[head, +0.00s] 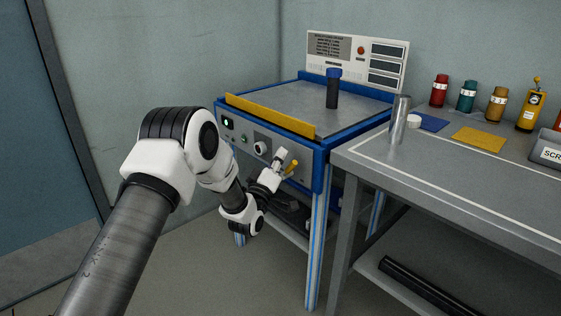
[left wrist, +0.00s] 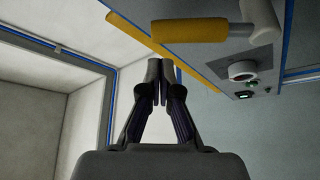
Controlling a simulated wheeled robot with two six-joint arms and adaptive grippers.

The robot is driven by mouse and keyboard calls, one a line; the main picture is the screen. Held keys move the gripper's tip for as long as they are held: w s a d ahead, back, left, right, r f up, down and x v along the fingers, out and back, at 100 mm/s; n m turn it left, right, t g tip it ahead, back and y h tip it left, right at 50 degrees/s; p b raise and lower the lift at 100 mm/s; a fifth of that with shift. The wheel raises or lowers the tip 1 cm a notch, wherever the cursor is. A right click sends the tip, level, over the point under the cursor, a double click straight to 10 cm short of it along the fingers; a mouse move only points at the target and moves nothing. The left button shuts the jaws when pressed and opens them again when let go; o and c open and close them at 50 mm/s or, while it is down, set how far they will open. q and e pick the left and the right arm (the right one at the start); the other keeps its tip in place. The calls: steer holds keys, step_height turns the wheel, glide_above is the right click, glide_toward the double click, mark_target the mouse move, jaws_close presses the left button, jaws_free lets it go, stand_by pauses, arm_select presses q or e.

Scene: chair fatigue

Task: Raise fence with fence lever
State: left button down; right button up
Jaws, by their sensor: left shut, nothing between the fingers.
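The fence (head: 270,115) is a long yellow strip along the front edge of the blue-framed machine's top; it also shows in the left wrist view (left wrist: 205,82). The fence lever (head: 292,167) has a yellow handle on the front panel, right of a round knob. In the left wrist view the lever's yellow handle (left wrist: 188,31) lies close, above and right of my fingertips. My left gripper (head: 281,154) is beside the lever in front of the panel. In the left wrist view its fingers (left wrist: 160,77) are shut and empty, apart from the handle. My right gripper is out of view.
The knob (head: 260,148) and a green light (head: 228,124) are on the panel. A dark bottle with a blue cap (head: 333,90) stands on the machine top. A grey table (head: 450,190) with a metal cylinder (head: 399,120) and several coloured containers stands close on the right.

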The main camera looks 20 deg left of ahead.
arm_select(q)
steer(key=a+p+v, duration=0.1)
steer(key=v, duration=0.8)
steer(key=shift+s+a+r, duration=0.25)
steer(key=shift+s, duration=0.2)
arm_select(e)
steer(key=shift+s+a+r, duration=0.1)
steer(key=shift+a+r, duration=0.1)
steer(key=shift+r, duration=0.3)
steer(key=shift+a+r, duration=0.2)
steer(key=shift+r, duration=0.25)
